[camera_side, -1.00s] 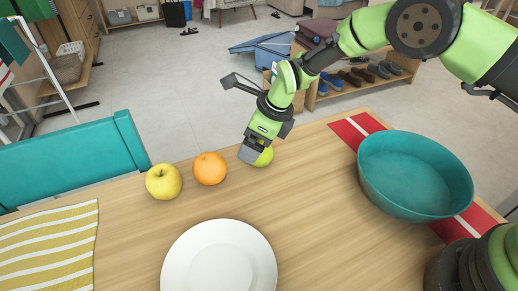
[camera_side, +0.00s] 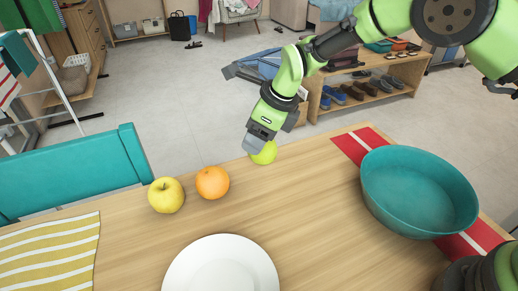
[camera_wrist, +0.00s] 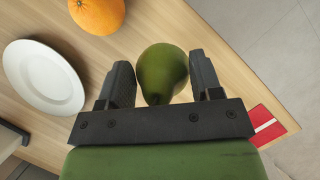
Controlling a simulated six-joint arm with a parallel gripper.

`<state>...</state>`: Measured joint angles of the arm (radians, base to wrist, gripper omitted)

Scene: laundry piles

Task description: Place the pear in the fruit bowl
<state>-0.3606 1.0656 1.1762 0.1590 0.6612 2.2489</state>
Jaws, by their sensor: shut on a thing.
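The green pear (camera_side: 265,153) is held between the fingers of my gripper (camera_side: 255,145) near the far edge of the table. In the wrist view the pear (camera_wrist: 162,72) sits between the two dark fingers of my gripper (camera_wrist: 158,85). My gripper is shut on it, and the fingers hide part of it in the side view. The teal fruit bowl (camera_side: 385,205) stands on the right of the table, on a red and white runner, and its visible inside is empty. My gripper is to the left of the bowl and apart from it.
A yellow apple (camera_side: 166,195) and an orange (camera_side: 212,182) sit left of my gripper. A white plate (camera_side: 222,268) lies at the front. A striped yellow cloth (camera_side: 45,255) is at the left. The table between the pear and the bowl is clear.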

